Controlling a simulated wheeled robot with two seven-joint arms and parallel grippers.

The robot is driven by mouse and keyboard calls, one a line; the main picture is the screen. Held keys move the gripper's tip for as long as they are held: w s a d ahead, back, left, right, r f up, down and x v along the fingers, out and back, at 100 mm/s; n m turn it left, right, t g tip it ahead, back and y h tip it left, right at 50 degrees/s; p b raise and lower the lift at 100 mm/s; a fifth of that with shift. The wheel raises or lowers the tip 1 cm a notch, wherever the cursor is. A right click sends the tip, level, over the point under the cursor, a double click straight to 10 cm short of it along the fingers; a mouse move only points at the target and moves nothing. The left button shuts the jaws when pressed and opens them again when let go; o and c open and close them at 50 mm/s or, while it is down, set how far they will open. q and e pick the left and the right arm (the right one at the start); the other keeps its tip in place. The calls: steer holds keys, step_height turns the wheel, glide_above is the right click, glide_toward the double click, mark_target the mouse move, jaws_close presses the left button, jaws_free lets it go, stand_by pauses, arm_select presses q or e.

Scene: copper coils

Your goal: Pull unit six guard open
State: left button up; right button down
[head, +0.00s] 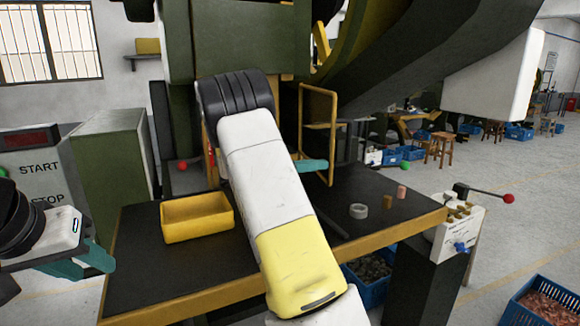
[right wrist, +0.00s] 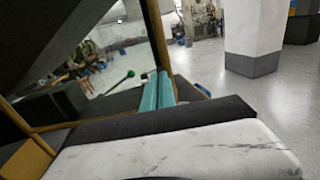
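The guard (head: 333,110), a thin yellow upright frame, stands at the machine's front above the dark table, swung out at an angle. My right arm crosses the middle of the head view and hides part of the machine. My right gripper (head: 314,165) reaches into the frame's lower half, its tip close to the right-hand post. In the right wrist view its two teal fingers (right wrist: 158,91) lie side by side, shut, beside a yellow post (right wrist: 157,32). I cannot tell whether they touch it. My left gripper (head: 88,260) is at the lower left, clear of the table; its opening is unclear.
A yellow bin (head: 197,217) stands on the table (head: 165,270), left of my right arm. A grey ring (head: 358,211) and small cylinders (head: 401,191) lie on the right. A lever with a red knob (head: 507,198) juts out at the table's right. Blue crates (head: 545,302) stand on the floor.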

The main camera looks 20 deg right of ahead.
mark_target(345, 163)
steer(key=shift+n+t, duration=0.5)
steer(key=shift+t, duration=0.3)
steer(key=d, duration=0.8)
steer(key=s+d, duration=0.1)
steer(key=d, duration=0.3)
steer(key=shift+s, duration=0.1)
steer(key=shift+a+f, duration=0.1)
steer(key=shift+a, duration=0.5)
steer(key=s+a, duration=0.3)
steer(key=a, duration=1)
steer(key=s+a+f+m+y, duration=0.25)
steer(key=s+m+y, duration=0.2)
steer(key=s, duration=0.25)
steer(key=s+a+f+m+y, duration=0.2)
steer(key=s+f+m+y, duration=0.1)
steer(key=s+y, duration=0.3)
steer(key=s+a+r+m+t+y, duration=0.2)
steer(key=s+a+m+t+y, duration=0.1)
steer(key=a, duration=0.6)
steer(key=s+a+r+m+t+y, duration=0.3)
steer(key=s+a+m+y, duration=0.3)
steer(key=a, duration=0.3)
steer(key=shift+s+a+r+t, duration=0.25)
steer(key=shift+s+r+t, duration=0.15)
steer(key=shift+t, duration=0.2)
